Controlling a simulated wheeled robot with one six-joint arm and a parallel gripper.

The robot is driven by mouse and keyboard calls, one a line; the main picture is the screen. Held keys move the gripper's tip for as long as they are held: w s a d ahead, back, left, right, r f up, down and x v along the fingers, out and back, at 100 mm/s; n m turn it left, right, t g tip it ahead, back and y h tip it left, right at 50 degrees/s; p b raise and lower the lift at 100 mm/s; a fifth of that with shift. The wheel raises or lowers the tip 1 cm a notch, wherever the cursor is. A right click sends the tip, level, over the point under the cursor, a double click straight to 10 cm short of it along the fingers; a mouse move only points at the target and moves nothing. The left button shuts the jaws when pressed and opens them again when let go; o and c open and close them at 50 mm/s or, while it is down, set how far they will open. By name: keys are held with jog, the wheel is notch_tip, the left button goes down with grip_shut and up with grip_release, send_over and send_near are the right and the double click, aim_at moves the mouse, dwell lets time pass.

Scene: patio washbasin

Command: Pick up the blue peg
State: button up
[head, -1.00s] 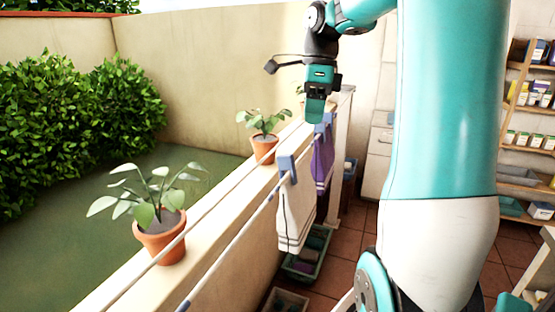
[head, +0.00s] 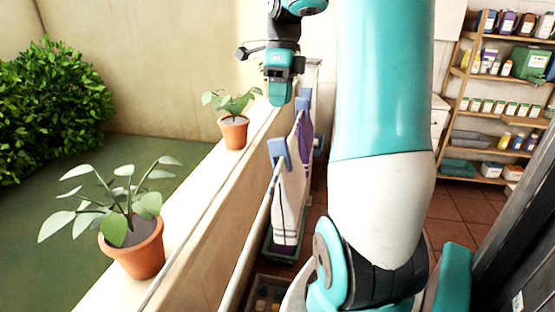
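A blue peg (head: 279,152) clips a white striped cloth (head: 288,195) onto the line in the middle of the head view. A second blue peg (head: 304,98) sits farther along, at the top of a purple cloth (head: 306,135). A bluish piece (head: 319,144) shows just right of the purple cloth; I cannot tell if it is a peg. My gripper (head: 279,97) points down, above and beyond the nearer peg in the picture and just left of the farther one. It looks apart from both. Its fingers are seen edge-on, so their opening is hidden.
A wall ledge (head: 185,215) beside the line bears two potted plants, one near (head: 135,245) and one farther (head: 234,130). Crates (head: 268,292) stand on the floor below the cloths. Shelves (head: 490,120) with bottles and boxes stand at the right. A dark upright panel (head: 510,230) is at the right edge.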

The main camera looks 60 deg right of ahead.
aim_at(280, 143)
jog(key=f, duration=0.2)
jog(key=a+f, duration=0.1)
jog(key=f, duration=0.2)
jog(key=shift+s+f+p, duration=0.15)
jog(key=shift+p, duration=0.15)
jog(key=shift+s+a+f+p, duration=0.15)
jog(key=shift+f+p, duration=0.35)
jog(key=shift+f, duration=0.9)
jog(key=shift+s+a+f+p, duration=0.15)
jog(key=shift+f+p, duration=0.3)
jog(key=shift+f, duration=0.9)
jog(key=c, duration=0.7)
